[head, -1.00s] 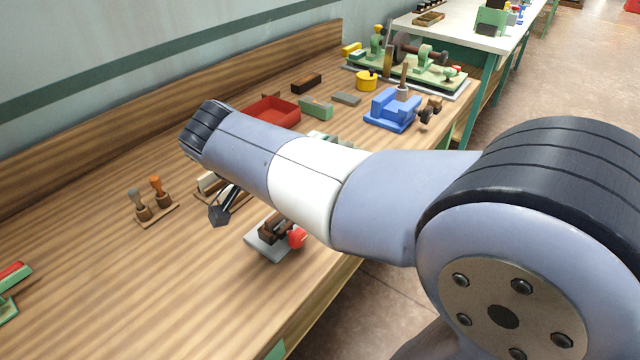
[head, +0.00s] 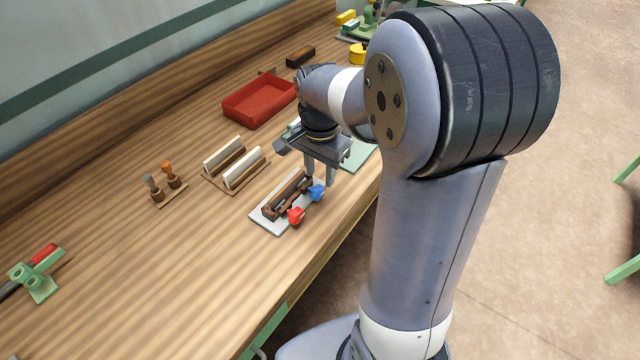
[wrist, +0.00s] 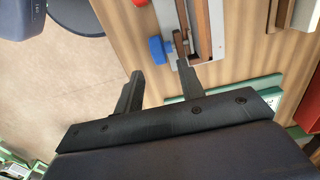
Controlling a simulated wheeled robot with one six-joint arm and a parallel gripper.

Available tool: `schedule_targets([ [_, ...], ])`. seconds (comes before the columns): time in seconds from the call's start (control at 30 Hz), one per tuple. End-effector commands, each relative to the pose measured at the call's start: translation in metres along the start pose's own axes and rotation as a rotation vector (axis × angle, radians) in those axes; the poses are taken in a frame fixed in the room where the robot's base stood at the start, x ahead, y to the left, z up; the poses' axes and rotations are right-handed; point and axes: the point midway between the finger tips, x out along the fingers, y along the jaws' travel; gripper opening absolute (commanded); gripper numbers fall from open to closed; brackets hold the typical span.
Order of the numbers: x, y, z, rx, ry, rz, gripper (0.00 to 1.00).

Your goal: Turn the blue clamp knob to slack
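The blue clamp knob (head: 317,191) sits at the bench-front side of a small dark-brown clamp on a grey plate (head: 268,226). A red knob (head: 296,215) is beside it on the same clamp. My gripper (head: 320,174) points down just above and behind the blue knob, its two fingers apart with nothing between them. In the wrist view the blue knob (wrist: 157,50) shows just beyond the gap between the open fingertips (wrist: 161,72). I cannot tell the exact height gap. The red knob (wrist: 138,2) is cut by that view's top edge.
A rack with pale bars (head: 238,167) and two stamp-like tools (head: 163,182) stand left of the clamp. A red tray (head: 261,102) lies behind. A green mat (head: 358,153) is partly hidden behind my arm. The bench's front edge runs close by the knobs; bare wood lies front left.

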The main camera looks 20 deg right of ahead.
Motion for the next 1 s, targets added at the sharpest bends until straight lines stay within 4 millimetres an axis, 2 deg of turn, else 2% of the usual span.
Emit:
schedule_targets([
  [0.1,0.023,0.001,0.001,0.0,-0.003,0.004,0.37],
  [0.3,0.047,0.0,0.0,0.0,0.0,0.002,0.37],
  [0.67,0.053,0.0,0.0,0.0,0.001,0.0,0.37],
  [1.0,0.053,0.0,0.0,0.0,0.001,0.0,0.12],
])
